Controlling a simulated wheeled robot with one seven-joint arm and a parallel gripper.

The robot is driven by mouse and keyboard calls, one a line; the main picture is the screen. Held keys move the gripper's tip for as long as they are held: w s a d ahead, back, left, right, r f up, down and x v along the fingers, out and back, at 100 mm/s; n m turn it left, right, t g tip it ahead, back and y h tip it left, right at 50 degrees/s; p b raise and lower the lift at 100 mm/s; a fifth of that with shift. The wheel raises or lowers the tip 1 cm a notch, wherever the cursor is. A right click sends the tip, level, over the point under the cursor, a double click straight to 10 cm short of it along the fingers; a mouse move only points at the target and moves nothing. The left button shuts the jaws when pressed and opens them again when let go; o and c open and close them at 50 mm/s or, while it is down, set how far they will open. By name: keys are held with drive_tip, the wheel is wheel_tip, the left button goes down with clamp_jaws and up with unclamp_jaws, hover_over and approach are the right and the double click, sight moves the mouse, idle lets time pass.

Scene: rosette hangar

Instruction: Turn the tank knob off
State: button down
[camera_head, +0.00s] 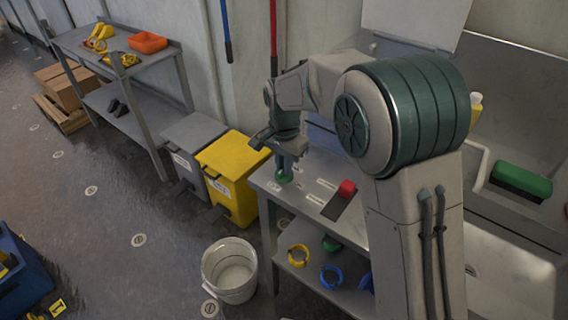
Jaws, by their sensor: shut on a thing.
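My gripper (287,150) is at the near left end of the grey workbench, pointing down. It is shut on a small green knob-like thing (284,177) at the bench top. The fingers and the arm's end hide much of it, so I cannot tell whether it is the tank knob or which way it is turned. No tank is clearly visible.
The workbench (262,182) has a lower shelf with a yellow ring (298,255) and a blue ring (332,275). A yellow bin (232,170), a grey bin (190,140) and a white bucket (230,270) stand left of it. A green box (521,181) is at right.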

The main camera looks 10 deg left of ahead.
drive_tip(key=shift+w+r, duration=0.1)
idle(0.3)
drive_tip(key=c, duration=1.4)
unclamp_jaws()
drive_tip(key=shift+c, duration=0.2)
wheel_tip(320, 180, up, 14)
drive_tip(key=shift+d, duration=0.1)
